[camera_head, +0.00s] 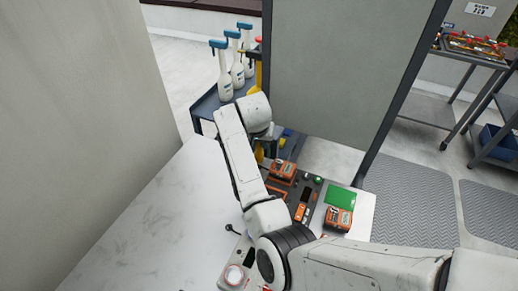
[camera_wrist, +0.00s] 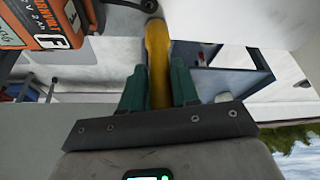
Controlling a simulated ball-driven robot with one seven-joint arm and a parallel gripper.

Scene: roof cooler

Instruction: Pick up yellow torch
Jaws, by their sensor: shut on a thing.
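The yellow torch (camera_wrist: 157,50) stands as a long yellow shape between the green fingers of my gripper (camera_wrist: 157,80) in the wrist view. The fingers press on it from both sides, and its lower part is hidden between them. In the head view my arm covers most of the gripper. A small yellow patch (camera_head: 259,153) shows just below the arm's wrist there, probably the torch. I cannot tell from these views whether the torch touches anything below it.
A dark cart (camera_head: 207,104) holds several white spray bottles (camera_head: 236,72). A grey panel (camera_head: 340,70) stands behind. The white tabletop (camera_head: 150,225) at left is clear.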

